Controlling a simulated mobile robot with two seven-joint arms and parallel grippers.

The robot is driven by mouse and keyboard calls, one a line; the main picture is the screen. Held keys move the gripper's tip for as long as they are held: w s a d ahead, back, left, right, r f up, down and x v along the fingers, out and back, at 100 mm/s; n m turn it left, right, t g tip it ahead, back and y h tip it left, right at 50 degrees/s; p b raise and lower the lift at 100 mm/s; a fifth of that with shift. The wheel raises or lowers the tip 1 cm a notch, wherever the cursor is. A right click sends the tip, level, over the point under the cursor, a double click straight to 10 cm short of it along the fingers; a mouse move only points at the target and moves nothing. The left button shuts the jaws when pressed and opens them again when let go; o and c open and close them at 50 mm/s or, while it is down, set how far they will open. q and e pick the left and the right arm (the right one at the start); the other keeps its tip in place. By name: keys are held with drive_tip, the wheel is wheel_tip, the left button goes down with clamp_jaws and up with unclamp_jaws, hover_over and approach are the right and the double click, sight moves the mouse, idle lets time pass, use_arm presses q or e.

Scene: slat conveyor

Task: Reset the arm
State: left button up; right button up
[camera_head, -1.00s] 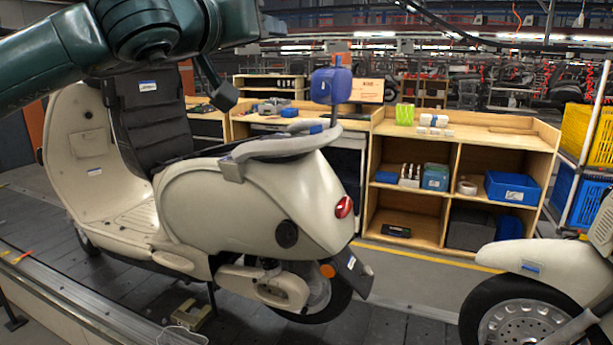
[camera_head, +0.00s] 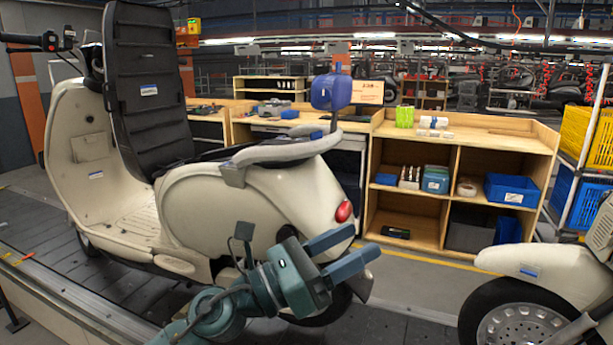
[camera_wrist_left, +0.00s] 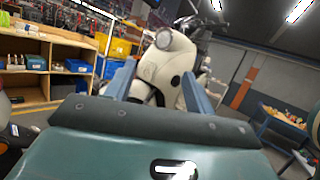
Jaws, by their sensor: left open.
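My left arm comes in from the bottom of the head view, in front of the rear of a cream scooter (camera_head: 265,205). The gripper hides part of the scooter's rear wheel. In the left wrist view the two fingers of the gripper (camera_wrist_left: 158,72) stand apart. Behind them, at a distance, is another cream scooter (camera_wrist_left: 165,62). My right gripper is not in view.
A second scooter's front wheel (camera_head: 515,318) stands at the lower right. Wooden shelving (camera_head: 440,246) with blue bins (camera_head: 512,190) is behind. A rack with a yellow crate (camera_head: 577,128) stands at the far right. Conveyor floor (camera_head: 50,235) lies at the left.

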use_arm(q)
drive_tip(key=a+f+n+t+y, duration=0.55)
drive_tip(key=f+n, duration=0.35)
drive_tip(key=n, duration=0.6)
drive_tip(key=a+f+n+t+y, duration=0.5)
drive_tip(key=f+n, duration=0.4)
drive_tip(key=n, duration=0.6)
drive_tip(key=s+a+f+n+g+y, duration=0.3)
drive_tip(key=s+f+n, duration=0.4)
drive_tip(key=f, duration=0.3)
drive_tip(key=s+a+f+n+g+y+p, duration=0.1)
drive_tip(key=s+a+f+n+g+y, duration=0.2)
drive_tip(key=s+a+f+n, duration=0.3)
drive_tip(key=s+f+n+g, duration=0.1)
drive_tip(key=s+f+n, duration=0.1)
drive_tip(key=s+f, duration=0.2)
drive_tip(key=shift+a+f+n+g, duration=0.15)
drive_tip(key=shift+a+n+g, duration=0.05)
drive_tip(key=shift+n+g, duration=0.15)
drive_tip(key=shift+y, duration=0.25)
